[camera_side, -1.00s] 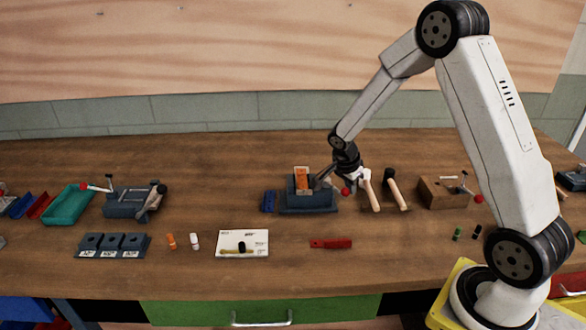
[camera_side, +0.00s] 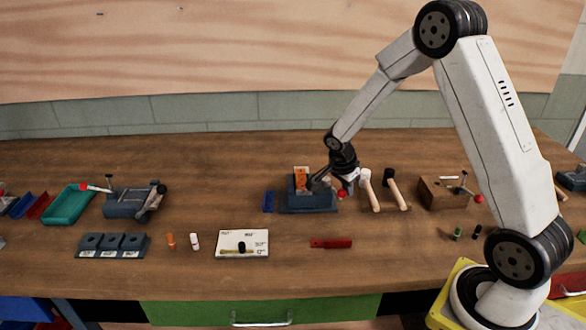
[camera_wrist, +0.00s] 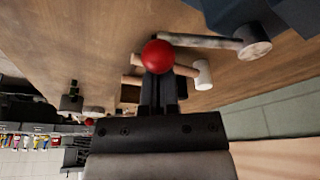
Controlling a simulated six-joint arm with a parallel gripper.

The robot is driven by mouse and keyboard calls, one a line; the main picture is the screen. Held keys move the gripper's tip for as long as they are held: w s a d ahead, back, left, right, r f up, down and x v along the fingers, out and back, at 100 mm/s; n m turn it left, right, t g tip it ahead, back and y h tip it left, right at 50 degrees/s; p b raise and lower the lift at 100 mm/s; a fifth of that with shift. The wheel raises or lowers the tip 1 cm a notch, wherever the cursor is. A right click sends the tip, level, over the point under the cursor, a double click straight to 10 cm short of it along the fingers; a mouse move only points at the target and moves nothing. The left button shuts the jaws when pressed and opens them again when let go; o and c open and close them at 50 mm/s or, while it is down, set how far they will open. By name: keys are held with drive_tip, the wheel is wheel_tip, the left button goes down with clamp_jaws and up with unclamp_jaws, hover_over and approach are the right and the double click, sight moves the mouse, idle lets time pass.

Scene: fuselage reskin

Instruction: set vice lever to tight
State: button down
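The vice (camera_side: 310,204) is a blue-grey block on the bench at mid-picture, with an orange piece (camera_side: 302,178) in its jaws. Its lever is a grey metal bar (camera_wrist: 205,41) running from a round hub (camera_wrist: 254,50) to a red ball (camera_wrist: 157,56). The ball also shows in the side view (camera_side: 341,195), low at the vice's right. My gripper (camera_wrist: 158,78) is at the ball, its two dark fingers close together. The ball covers the fingertips in the wrist view, so the exact contact is hidden.
Two wooden-handled hammers (camera_side: 372,195) (camera_side: 396,190) lie just right of the lever. A blue block (camera_side: 268,201) stands left of the vice. A wooden box (camera_side: 441,193) is farther right. A red tool (camera_side: 331,244) and a white card (camera_side: 242,244) lie in front, with bare bench between.

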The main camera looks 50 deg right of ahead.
drive_tip(key=d, duration=0.1)
drive_tip(key=d+f, duration=0.1)
drive_tip(key=s+d, duration=0.1)
drive_tip(key=shift+s+d+f, duration=0.1)
drive_tip(key=shift+d+f, duration=0.1)
drive_tip(key=shift+d, duration=0.2)
drive_tip(key=v, duration=1)
drive_tip(key=shift+a+r, duration=0.1)
drive_tip(key=shift+a, duration=0.05)
drive_tip(key=s+a+f+n+t+y, duration=0.1)
drive_tip(key=s+a+n, duration=0.4)
drive_tip(key=a+n, duration=0.3)
drive_tip(key=s+a+n+t+y, duration=0.2)
drive_tip(key=s+a+n, duration=0.3)
drive_tip(key=a+n, duration=0.4)
drive_tip(key=shift+s+a+f+n, duration=0.3)
drive_tip(key=shift+f+n, duration=0.1)
drive_tip(key=shift+n, duration=1.3)
